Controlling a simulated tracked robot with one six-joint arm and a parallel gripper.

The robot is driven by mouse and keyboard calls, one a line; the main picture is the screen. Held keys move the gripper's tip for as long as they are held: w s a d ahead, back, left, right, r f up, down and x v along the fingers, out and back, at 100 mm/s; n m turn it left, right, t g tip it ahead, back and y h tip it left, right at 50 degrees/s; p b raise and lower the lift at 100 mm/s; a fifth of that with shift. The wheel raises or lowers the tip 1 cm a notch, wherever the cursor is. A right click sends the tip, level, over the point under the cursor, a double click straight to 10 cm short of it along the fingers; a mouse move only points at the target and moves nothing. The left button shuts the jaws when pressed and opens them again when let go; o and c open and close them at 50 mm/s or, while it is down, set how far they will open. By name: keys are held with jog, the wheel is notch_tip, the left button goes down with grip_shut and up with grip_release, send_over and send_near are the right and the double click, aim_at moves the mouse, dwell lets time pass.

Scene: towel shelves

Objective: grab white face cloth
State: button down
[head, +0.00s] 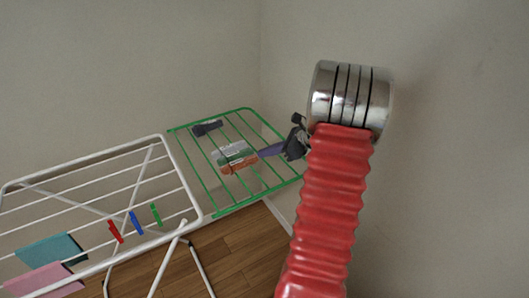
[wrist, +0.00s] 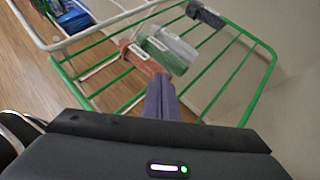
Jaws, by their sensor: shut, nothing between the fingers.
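A whitish folded cloth (head: 231,147) lies on the green rack, pressed against a green one, between an orange-brown cloth and a dark one. In the wrist view the pale cloth (wrist: 178,43) is just ahead, and I take it to be the white face cloth. My gripper (head: 261,153) reaches in from the right over the green rack, its purple fingers pointing at the bundle. In the wrist view my gripper (wrist: 160,82) is shut and empty, its tips close to the near side of the green and orange-brown cloths. I cannot tell whether they touch.
An orange-brown cloth (head: 239,168), a green cloth (wrist: 157,53) and a dark cloth (head: 207,128) lie on the green rack (head: 195,175). A white drying rack (head: 95,165) to the left holds teal (head: 50,249) and pink (head: 45,280) cloths and several pegs. Walls stand behind.

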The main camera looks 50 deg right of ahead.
aim_at(235, 153)
jog(key=w+a, duration=0.1)
jog(key=w, duration=0.2)
jog(key=w+a, duration=0.1)
jog(key=w, duration=0.2)
jog(key=w+a+f, duration=0.1)
jog(key=w+a, duration=0.1)
jog(key=w, duration=0.1)
jog(key=shift+w, duration=0.15)
jog(key=shift+f, duration=0.55)
jog(key=shift+s, duration=0.25)
